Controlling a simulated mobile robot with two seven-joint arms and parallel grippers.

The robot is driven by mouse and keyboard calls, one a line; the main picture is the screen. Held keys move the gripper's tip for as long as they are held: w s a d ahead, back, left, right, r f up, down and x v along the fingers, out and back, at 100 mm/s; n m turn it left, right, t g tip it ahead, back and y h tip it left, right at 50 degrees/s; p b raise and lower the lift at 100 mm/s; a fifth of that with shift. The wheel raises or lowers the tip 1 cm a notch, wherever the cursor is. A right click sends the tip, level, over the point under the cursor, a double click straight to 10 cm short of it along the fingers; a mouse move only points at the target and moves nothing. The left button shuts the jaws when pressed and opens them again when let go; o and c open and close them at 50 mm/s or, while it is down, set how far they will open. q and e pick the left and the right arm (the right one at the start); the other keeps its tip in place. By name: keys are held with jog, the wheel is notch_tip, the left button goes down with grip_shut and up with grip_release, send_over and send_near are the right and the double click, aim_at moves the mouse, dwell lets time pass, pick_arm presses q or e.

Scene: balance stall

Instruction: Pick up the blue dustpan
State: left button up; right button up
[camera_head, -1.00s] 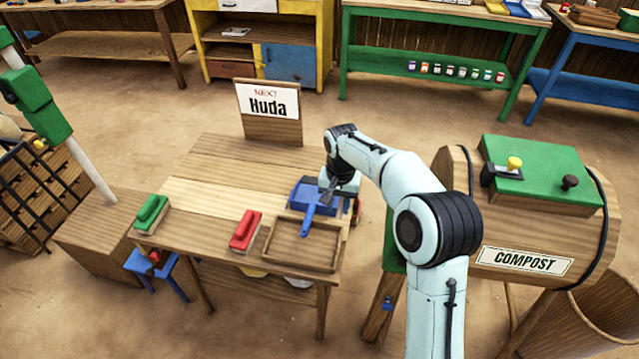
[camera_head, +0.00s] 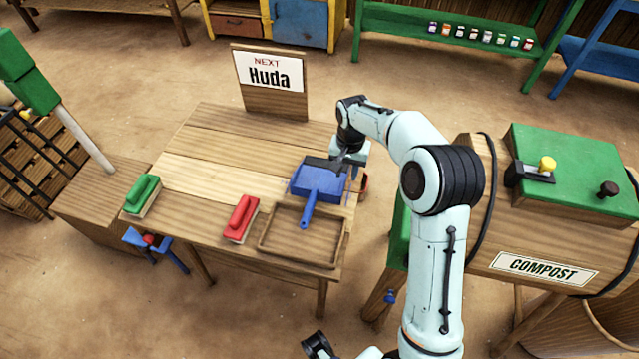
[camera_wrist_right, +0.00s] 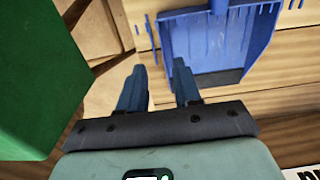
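The blue dustpan (camera_head: 318,186) lies on the right part of the wooden table, its handle (camera_head: 307,214) pointing to the front over the wooden tray. My right gripper (camera_head: 328,163) is over the dustpan's back edge in the head view. In the right wrist view the gripper (camera_wrist_right: 158,82) has its two fingers apart with nothing between them. The dustpan (camera_wrist_right: 205,45) shows beyond the fingertips, mostly to the right, its handle cut off by the top edge.
A wooden tray (camera_head: 341,245) sits at the table's front right. A red brush (camera_head: 241,217) and a green brush (camera_head: 142,194) lie along the front edge. The "Huda" sign (camera_head: 271,82) stands behind. The compost barrel (camera_head: 478,200) is right of my arm. The table's middle (camera_head: 225,178) is clear.

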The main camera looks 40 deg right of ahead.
jog(key=f, duration=0.7)
jog(key=shift+w+f+b, duration=0.25)
jog(key=shift+f+b, duration=0.05)
jog(key=shift+c, duration=0.3)
grip_shut()
